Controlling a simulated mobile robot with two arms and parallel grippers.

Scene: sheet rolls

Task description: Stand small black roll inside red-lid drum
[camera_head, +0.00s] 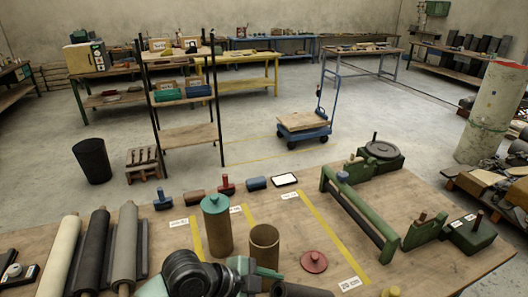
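An open brown drum (264,240) stands upright at the front middle of the table, and its dark inside looks empty from here. A red lid (314,261) with a knob lies flat on the table to its right. A short dark roll (302,291) shows at the bottom edge, partly cut off. My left arm's dark joint covers the area left of the open drum. My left gripper (262,277) is at the bottom edge, just in front of the drum and close to the dark roll. Its fingers are mostly hidden, so its grip is unclear. My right gripper is out of view.
A teal-lidded drum (216,226) stands behind and left of the open drum. Several long rolls, one black (92,250), lie at the left. A green roller machine (357,213) fills the right. Yellow tape strips (335,236) mark the table; the space between lid and machine is clear.

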